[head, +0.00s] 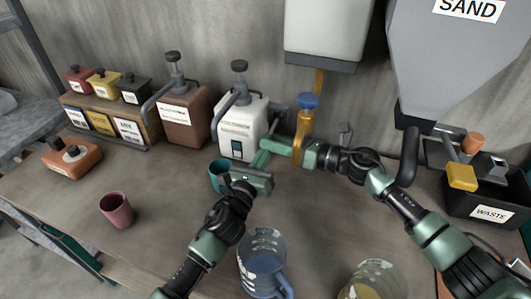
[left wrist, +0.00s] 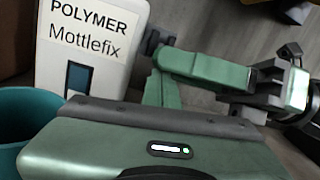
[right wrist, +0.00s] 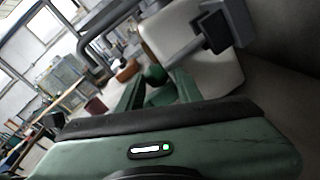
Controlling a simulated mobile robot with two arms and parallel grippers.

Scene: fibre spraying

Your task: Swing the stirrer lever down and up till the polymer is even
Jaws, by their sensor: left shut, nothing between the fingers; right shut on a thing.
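The white polymer container (head: 240,125) stands at the back of the bench, with a grey pump on top. Its label reads POLYMER Mottlefix in the left wrist view (left wrist: 85,40). The dark stirrer lever (head: 279,113) is at its right side; a grey block and rod show in the right wrist view (right wrist: 215,30). My right gripper (head: 268,150) reaches in from the right and is shut on the lever; the grip itself is mostly hidden. My left gripper (head: 250,181) is shut and empty, low in front of the container, beside a teal cup (head: 216,176). The polymer inside cannot be seen.
An orange spout with a blue knob (head: 308,101) hangs just behind my right gripper. A brown pump container (head: 183,115) stands to the left. A pink cup (head: 116,209) and a blue-handled jug (head: 262,262) stand nearer. A waste box (head: 490,212) is at right.

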